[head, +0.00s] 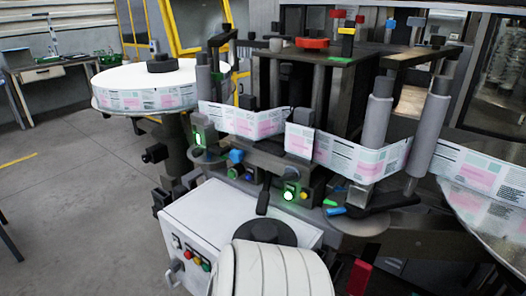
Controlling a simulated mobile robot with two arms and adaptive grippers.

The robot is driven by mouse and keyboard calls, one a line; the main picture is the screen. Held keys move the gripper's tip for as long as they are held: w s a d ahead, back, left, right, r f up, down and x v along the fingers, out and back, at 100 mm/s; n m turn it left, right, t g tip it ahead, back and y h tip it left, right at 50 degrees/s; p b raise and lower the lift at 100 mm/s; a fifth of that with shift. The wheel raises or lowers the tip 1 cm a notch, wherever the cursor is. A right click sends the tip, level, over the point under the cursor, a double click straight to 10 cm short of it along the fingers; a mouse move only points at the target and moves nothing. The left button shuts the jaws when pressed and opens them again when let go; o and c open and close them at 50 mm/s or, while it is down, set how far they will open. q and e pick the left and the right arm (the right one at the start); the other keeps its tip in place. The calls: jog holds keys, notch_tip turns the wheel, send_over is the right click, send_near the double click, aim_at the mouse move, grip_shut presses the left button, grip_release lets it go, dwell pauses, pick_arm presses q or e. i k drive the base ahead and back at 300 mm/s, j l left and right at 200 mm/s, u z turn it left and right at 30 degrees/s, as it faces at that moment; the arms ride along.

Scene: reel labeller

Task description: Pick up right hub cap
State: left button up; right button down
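The right label reel (490,222) is cut off by the right edge of the head view. Its hub, and any right hub cap on it, is outside the picture. A similar black hub cap (162,63) with a small knob sits on top of the left label reel (147,97), at the upper left.
A label web (346,155) runs across the machine past grey rollers (376,125). A white control box (188,235) with coloured buttons stands in front. A black lever (378,202) lies near the right rollers. The grey floor (85,215) at left is clear; a workbench (52,72) stands behind.

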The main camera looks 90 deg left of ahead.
aim_at(265, 230)
jog(key=l+u, duration=0.15)
jog(key=u, duration=2.55)
